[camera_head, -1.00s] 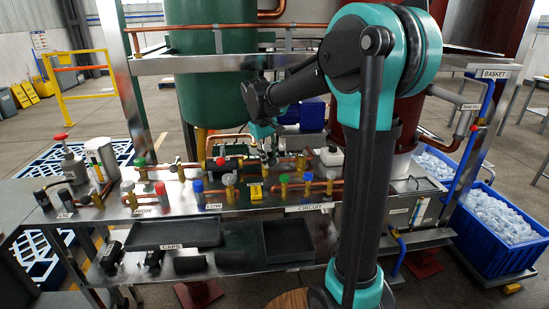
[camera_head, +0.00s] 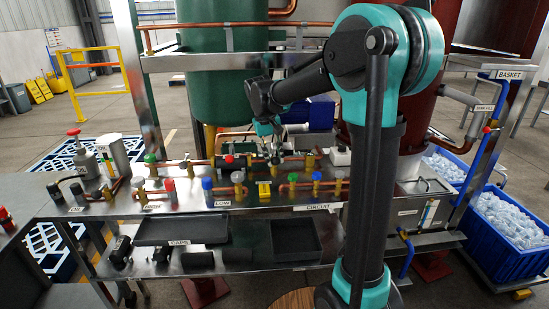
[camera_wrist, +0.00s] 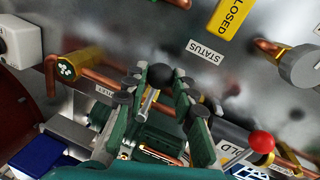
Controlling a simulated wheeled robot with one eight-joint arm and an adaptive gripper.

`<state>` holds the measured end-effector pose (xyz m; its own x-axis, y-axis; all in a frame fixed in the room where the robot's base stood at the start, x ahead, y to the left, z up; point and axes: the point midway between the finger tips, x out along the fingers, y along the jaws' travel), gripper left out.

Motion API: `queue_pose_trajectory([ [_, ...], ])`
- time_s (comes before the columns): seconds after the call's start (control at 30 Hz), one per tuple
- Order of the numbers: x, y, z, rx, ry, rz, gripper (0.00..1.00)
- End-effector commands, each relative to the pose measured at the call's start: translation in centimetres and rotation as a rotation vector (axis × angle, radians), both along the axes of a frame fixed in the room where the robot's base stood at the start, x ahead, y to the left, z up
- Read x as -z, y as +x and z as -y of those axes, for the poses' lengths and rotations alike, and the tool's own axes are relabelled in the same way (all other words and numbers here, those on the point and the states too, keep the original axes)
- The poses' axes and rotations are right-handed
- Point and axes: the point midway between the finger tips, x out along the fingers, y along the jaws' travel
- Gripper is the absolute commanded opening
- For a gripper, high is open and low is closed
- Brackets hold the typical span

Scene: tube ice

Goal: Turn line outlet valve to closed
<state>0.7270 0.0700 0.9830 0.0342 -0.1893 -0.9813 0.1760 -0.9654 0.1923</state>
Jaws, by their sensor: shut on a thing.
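My gripper (camera_wrist: 160,85) has its green fingers with dark pads on either side of a valve lever with a black ball knob (camera_wrist: 161,76) and a short silver stem. It is shut on this lever. In the head view my gripper (camera_head: 275,155) is at the copper pipework on the back of the bench, and the lever is too small to tell there. A yellow plate (camera_wrist: 232,15) reading "CLOSED" and a "STATUS" label (camera_wrist: 206,52) sit above the lever.
A red ball knob (camera_wrist: 262,142) is at the lower right of the wrist view, near a copper pipe. A brass fitting (camera_wrist: 82,65) is at the left. Several coloured valve caps line the bench (camera_head: 265,200) in front. A blue crate of ice (camera_head: 505,250) stands right.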

Motion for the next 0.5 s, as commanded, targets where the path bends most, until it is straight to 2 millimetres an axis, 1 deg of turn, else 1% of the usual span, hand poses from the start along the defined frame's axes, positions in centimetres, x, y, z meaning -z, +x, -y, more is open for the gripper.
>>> queue_pose_trajectory([
  [0.03, -0.04, 0.06, -0.12, -0.001, 0.002, 0.001, 0.28],
  [0.1, -0.03, 0.05, -0.11, -0.001, 0.002, 0.001, 0.37],
  [0.2, -0.03, 0.05, -0.09, -0.001, 0.001, 0.001, 0.47],
  [0.5, -0.17, 0.0, -0.09, -0.001, 0.001, 0.001, 0.47],
])
